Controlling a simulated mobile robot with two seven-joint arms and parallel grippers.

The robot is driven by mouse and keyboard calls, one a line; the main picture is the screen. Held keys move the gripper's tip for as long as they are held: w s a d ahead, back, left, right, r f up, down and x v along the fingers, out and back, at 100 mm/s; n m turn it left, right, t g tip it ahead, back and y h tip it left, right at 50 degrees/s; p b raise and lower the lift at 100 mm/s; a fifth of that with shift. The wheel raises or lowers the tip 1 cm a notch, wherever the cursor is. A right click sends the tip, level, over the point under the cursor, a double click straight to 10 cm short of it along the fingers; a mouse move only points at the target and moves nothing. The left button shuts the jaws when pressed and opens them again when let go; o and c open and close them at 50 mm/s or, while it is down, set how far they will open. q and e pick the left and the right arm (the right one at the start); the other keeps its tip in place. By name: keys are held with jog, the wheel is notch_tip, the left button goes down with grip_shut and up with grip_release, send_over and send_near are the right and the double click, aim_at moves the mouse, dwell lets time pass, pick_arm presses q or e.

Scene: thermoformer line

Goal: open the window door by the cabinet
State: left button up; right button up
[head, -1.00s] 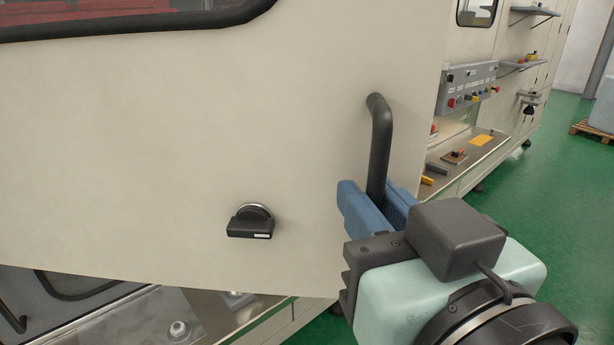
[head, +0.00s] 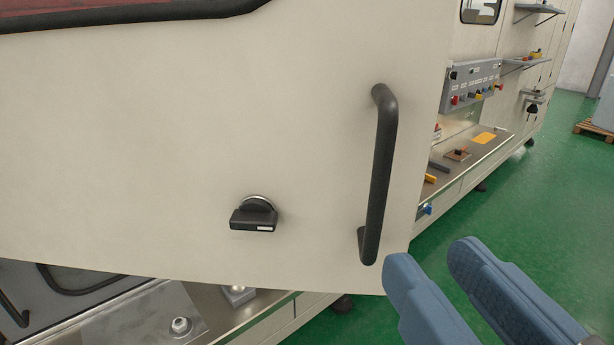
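The window door (head: 200,150) is a large cream panel that fills the left and middle of the head view. It stands swung out from the machine, and the machine's inside shows below its lower edge. The dark edge of its window (head: 130,15) shows at the top left. A black bar handle (head: 382,175) runs upright near its right edge, with nothing around it. A black turn latch (head: 254,214) sits to the left of the handle. My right gripper (head: 425,265) is at the lower right, its blue fingers apart and empty, clear of the handle. My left gripper is out of view.
A grey control panel (head: 471,84) with coloured buttons and a metal work ledge (head: 480,150) line the machine at right. Shelves (head: 540,8) stick out farther back. Green floor (head: 540,220) is free at right, with a wooden pallet (head: 598,130) far off.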

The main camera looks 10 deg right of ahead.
jog(key=s, duration=0.4)
jog(key=shift+s, duration=0.2)
dwell(0.3)
